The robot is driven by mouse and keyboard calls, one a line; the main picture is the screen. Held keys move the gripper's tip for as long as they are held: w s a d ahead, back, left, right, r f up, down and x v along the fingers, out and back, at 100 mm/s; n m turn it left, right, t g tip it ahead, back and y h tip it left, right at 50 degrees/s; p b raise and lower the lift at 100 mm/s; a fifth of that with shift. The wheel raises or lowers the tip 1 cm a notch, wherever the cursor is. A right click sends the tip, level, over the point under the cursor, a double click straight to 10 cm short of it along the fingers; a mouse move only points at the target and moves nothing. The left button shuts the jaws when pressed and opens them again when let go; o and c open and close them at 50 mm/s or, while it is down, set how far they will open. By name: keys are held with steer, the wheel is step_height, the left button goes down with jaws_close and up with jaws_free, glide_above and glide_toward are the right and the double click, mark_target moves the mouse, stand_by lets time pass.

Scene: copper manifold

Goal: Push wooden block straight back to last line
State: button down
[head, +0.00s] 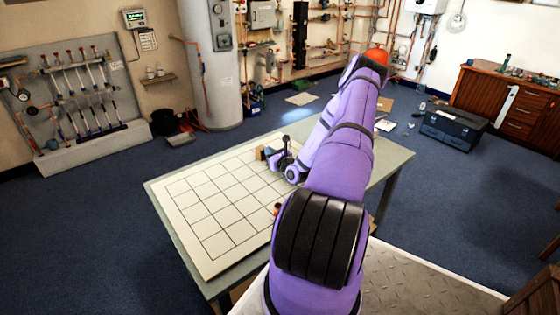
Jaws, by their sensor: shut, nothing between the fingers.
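A pale board (196,252) with a grid of dark lines lies on the table. The wooden block (261,153) is a small brown shape near the far edge of the board, left of my gripper. My gripper (269,154) is shut and empty, low over the far part of the grid, close beside the block. Whether they touch is too small to tell. My purple arm covers the right part of the board. The exact line under the block is hard to make out.
The grey-green table (392,168) has bare edge around the board. A small orange-brown item (277,208) shows at my arm's left edge, partly hidden. The left and near grid squares are clear. A toolbox (452,128) stands on the blue floor beyond the table.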

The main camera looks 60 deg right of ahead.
steer(key=x, duration=0.8)
steer(key=shift+w+f, duration=0.1)
steer(key=shift+w, duration=0.25)
